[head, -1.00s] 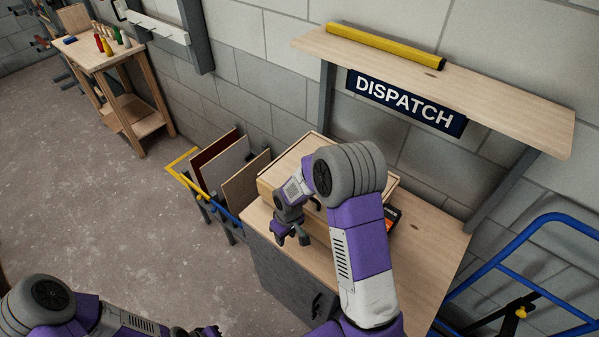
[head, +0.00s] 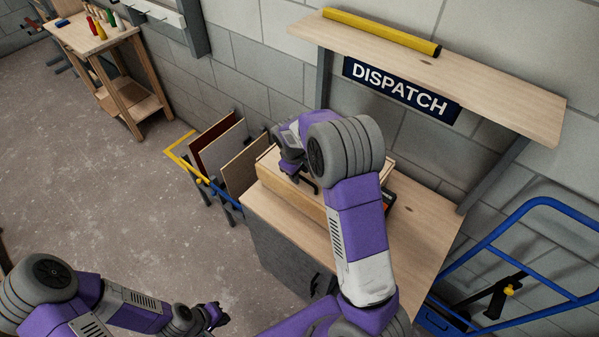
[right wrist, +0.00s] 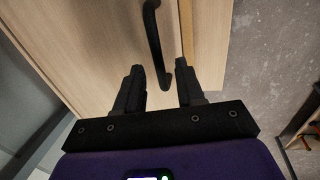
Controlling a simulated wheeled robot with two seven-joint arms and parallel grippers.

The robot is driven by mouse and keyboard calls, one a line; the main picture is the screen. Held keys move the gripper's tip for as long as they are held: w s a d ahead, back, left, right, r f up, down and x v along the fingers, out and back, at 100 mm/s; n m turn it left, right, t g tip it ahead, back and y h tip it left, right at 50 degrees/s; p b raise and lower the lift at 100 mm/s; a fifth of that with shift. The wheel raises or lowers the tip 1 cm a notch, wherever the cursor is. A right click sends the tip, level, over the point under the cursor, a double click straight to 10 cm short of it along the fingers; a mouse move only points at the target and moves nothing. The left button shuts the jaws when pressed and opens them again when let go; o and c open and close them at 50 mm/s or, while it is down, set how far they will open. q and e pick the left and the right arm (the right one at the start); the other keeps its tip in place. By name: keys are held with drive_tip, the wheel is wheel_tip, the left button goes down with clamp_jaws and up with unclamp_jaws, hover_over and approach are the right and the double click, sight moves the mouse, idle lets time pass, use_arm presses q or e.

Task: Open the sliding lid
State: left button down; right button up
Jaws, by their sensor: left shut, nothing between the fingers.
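A pale wooden box (head: 290,197) sits on the table, its top partly hidden by my right arm. Its lid (right wrist: 95,35) fills much of the right wrist view and carries a dark bar handle (right wrist: 152,35). My right gripper (head: 308,184) is over the box top. In the right wrist view its fingers (right wrist: 159,68) are apart, with the handle's near end showing in the gap between them. I cannot tell whether they touch the handle. My left gripper (head: 219,315) is shut and empty, low over the floor, away from the box.
The wooden tabletop (head: 425,235) is mostly clear to the right of the box. A shelf (head: 480,90) with a yellow bar (head: 380,32) hangs above, with a DISPATCH sign (head: 402,90) below it. Panels in a rack (head: 215,145) stand left. A blue trolley (head: 490,265) stands right.

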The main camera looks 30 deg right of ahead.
drive_tip(key=shift+f, duration=0.2)
drive_tip(key=shift+c, duration=0.5)
clamp_jaws()
